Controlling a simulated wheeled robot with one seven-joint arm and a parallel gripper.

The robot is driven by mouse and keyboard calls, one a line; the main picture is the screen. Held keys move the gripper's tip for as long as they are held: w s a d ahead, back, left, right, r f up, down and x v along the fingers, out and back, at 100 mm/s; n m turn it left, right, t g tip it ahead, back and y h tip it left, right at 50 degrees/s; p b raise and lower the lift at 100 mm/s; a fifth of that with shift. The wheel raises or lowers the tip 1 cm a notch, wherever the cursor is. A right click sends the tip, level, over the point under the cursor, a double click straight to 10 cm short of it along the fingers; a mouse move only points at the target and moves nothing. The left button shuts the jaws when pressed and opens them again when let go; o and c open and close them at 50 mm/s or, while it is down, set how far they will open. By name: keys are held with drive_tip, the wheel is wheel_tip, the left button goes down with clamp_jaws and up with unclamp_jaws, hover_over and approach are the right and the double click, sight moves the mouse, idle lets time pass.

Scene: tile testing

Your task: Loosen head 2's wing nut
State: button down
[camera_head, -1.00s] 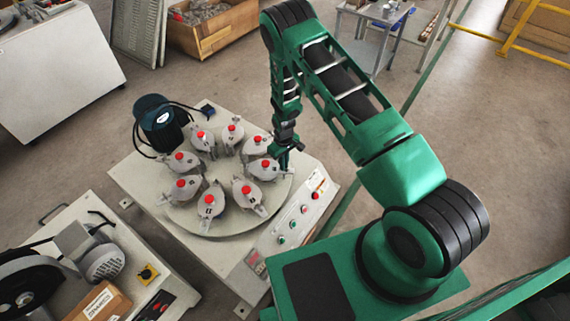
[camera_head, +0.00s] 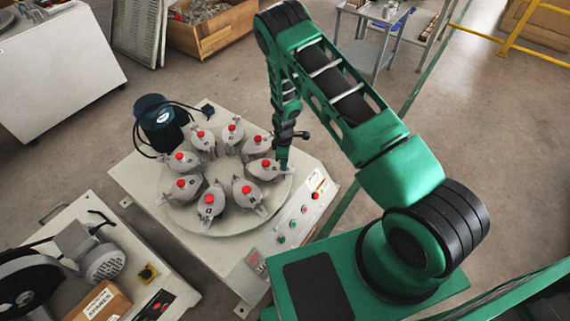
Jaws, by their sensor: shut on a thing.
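A round grey turntable (camera_head: 185,219) carries a ring of several grey heads with red caps. My gripper (camera_head: 283,166) points down at the outer right edge of the ring, at the outer end of the right-hand head (camera_head: 262,172). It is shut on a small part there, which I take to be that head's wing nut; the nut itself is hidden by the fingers. The number on this head is too small to read, so I cannot confirm that it is head 2.
Neighbouring heads stand close on both sides, one behind (camera_head: 257,146) and one in front (camera_head: 246,194). A dark motor (camera_head: 160,124) stands at the machine's back left. A panel with buttons (camera_head: 305,210) lies along its right side.

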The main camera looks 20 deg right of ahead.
drive_tip(key=shift+w+d+r, duration=0.1)
drive_tip(key=shift+w+d, duration=0.15)
drive_tip(key=shift+d, duration=0.15)
drive_tip(key=c, duration=2)
unclamp_jaws()
drive_tip(key=shift+o, duration=0.4)
drive_tip(key=shift+s+a, duration=0.15)
wheel_tip(320, 180, up, 11)
drive_tip(key=shift+f, duration=0.2)
drive_tip(key=shift+r, duration=0.1)
